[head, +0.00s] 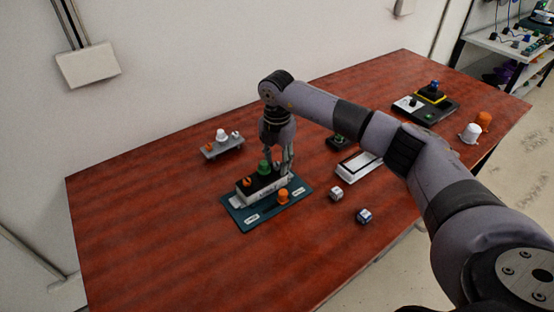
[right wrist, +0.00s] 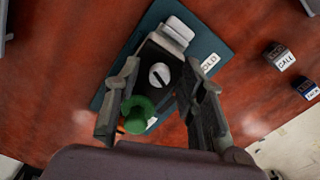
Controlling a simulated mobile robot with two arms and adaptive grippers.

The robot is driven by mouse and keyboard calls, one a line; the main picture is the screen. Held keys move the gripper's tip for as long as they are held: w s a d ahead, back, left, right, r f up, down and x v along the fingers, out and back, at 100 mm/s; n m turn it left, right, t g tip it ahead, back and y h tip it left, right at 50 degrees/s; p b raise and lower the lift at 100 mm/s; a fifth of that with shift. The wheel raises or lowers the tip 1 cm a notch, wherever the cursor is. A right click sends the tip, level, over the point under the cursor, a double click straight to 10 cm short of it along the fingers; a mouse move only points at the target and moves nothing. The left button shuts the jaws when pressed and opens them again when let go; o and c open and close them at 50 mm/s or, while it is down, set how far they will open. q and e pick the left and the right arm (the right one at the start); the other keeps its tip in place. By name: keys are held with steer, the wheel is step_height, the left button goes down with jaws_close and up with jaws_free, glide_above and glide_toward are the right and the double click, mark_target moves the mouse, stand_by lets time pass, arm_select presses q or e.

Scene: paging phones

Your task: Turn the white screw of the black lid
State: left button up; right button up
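The white screw (right wrist: 159,76) is a round head with a slot, set in the black lid (right wrist: 150,53) in the right wrist view. The lid tops a white box on a teal mat (head: 237,217) on the table. My right gripper (right wrist: 163,68) is open above the lid, its two fingers on either side of the screw and apart from each other. In the head view the right gripper (head: 279,168) reaches down at the box's right end and hides the screw. A green knob (head: 264,167) stands beside it; it also shows in the right wrist view (right wrist: 137,114). The left gripper is not in view.
Two small labelled cubes, one white (head: 336,193) and one blue-white (head: 364,216), lie to the right. A white-topped box (head: 357,166) and a grey stand (head: 222,149) are farther back. The table's left front is clear.

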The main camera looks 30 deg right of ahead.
mark_target(277, 163)
jaws_close()
stand_by(0.4)
steer(key=shift+f+n+b, duration=0.1)
steer(key=shift+n+b, duration=0.45)
steer(key=shift+n, duration=0.65)
steer(key=shift+n+b, duration=0.35)
steer(key=shift+n, duration=0.95)
steer(key=shift+o, duration=0.5)
jaws_free()
steer(key=shift+w+r, duration=0.1)
steer(key=shift+r, duration=0.15)
step_height(277, 163, up, 12)
steer(key=shift+f, duration=0.15)
